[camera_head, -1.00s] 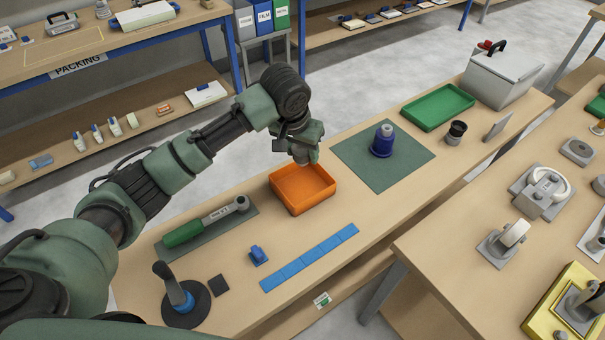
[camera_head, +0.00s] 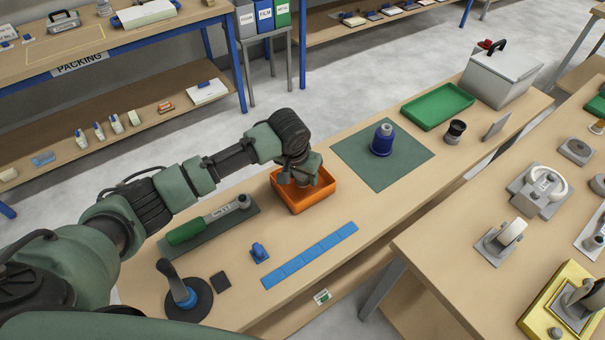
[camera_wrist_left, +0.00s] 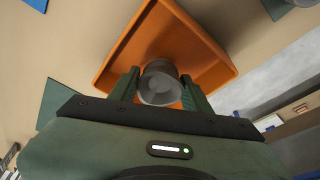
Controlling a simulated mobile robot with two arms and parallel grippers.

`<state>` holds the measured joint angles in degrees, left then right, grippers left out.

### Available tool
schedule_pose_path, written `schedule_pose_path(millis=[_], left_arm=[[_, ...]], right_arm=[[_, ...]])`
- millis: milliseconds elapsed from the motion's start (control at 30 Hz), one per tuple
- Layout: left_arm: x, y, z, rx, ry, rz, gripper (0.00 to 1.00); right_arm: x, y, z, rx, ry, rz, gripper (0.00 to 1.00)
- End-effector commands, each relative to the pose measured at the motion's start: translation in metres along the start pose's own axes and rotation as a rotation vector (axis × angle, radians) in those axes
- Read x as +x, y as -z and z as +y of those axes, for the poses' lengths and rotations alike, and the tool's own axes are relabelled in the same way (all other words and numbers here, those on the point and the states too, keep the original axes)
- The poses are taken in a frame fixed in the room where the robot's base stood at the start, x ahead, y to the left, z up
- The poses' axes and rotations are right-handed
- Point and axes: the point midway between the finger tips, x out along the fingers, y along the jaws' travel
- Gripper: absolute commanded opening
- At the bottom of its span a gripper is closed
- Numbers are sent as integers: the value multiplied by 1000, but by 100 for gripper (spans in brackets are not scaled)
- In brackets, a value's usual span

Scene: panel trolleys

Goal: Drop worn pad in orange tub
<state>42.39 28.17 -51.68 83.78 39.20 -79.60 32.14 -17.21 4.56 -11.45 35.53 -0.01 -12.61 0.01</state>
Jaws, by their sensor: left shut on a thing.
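The orange tub (camera_head: 316,200) stands on the near bench, and it also fills the upper middle of the left wrist view (camera_wrist_left: 212,50). My left gripper (camera_head: 304,181) reaches down into the space over the tub, with its fingertips around rim height or lower. In the left wrist view its two green fingers are shut on a grey round piece (camera_wrist_left: 160,84), which looks like the worn pad. The piece shows against the tub's inside. Whether it touches the tub floor is hidden. My right gripper is not in view.
A green-handled tool (camera_head: 205,223) lies on a dark mat left of the tub. A blue strip (camera_head: 310,255) lies in front. A blue bottle-shaped item (camera_head: 383,140) stands on a green mat (camera_head: 362,168) to the right. A green tray (camera_head: 437,106) is farther back.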

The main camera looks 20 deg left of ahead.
Motion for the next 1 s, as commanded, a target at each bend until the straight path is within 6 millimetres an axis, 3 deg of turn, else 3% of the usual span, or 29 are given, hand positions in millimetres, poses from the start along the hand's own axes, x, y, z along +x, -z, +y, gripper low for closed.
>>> schedule_pose_path(millis=[33,67,133,567,1000], left_arm=[[2,-1,0,0,0,-1,0],[2,-1,0,0,0,-1,50],[2,-1,0,0,0,-1,69],[-6,1,0,0,-1,2,69],[-92,1,0,1,0,4,69]], right_arm=[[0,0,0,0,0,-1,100],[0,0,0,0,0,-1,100],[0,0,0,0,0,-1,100],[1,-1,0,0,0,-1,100],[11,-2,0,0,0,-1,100]])
